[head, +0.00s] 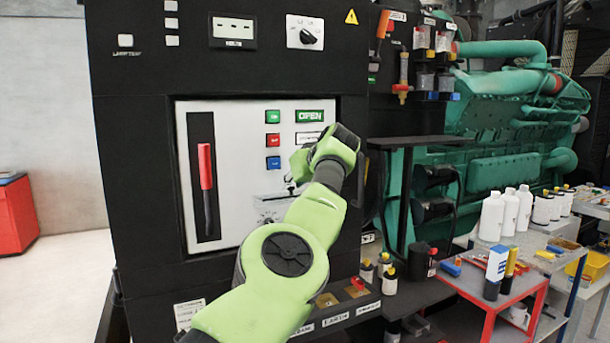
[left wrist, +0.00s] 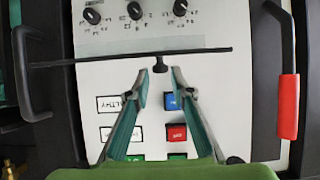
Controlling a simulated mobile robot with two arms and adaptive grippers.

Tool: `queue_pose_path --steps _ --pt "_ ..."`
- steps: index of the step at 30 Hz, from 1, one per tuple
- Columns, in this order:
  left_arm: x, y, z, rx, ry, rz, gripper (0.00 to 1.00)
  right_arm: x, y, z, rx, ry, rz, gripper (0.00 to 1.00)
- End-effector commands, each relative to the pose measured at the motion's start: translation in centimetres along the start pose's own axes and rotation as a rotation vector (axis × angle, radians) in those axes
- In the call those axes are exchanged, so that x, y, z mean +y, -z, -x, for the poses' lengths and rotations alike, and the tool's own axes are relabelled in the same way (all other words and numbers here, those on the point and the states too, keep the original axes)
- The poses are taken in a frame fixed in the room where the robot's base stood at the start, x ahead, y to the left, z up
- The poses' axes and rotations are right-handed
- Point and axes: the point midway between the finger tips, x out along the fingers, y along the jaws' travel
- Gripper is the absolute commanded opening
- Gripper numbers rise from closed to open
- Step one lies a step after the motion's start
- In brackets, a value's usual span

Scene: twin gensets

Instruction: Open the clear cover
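The white panel (head: 235,130) is set in the black cabinet. In the left wrist view, a dark bar with a small knob (left wrist: 160,66) crosses the panel beside several rotary dials (left wrist: 136,11). It looks like the clear cover's edge; the see-through part is hard to make out. My left gripper (left wrist: 161,74) is open, with its fingertips on either side of the knob. Space shows between fingers and knob, and I cannot tell whether they touch. In the head view my arm hides most of the gripper and part of the panel. My right gripper is not in view.
A red-gripped lever (head: 205,167) stands left on the panel and also shows in the left wrist view (left wrist: 288,106). Coloured buttons (head: 272,140) lie near the gripper. A black handle (left wrist: 28,75) sits at the other side. A red table (head: 497,294) with bottles stands right.

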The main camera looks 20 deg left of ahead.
Motion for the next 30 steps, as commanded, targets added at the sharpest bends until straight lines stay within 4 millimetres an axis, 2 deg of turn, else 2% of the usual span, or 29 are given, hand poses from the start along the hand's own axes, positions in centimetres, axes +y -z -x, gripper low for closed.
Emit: queue_pose_path --steps 5,9,15,20,30 --pt "-0.1 -0.4 1.6 -0.004 -0.001 0.001 0.22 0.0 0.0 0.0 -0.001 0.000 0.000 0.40" --pt "0.0 -0.3 4.5 -0.003 -0.003 0.001 0.22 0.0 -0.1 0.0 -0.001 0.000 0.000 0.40" --pt "-0.1 -0.3 7.7 -0.002 0.001 -0.001 0.22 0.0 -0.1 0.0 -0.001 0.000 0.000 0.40" --pt "-0.5 -0.2 8.4 -0.006 0.010 0.005 0.22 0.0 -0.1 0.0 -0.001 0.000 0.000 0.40" --pt "-0.2 -0.3 10.1 -0.006 0.003 0.000 0.22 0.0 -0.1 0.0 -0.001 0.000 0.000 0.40"
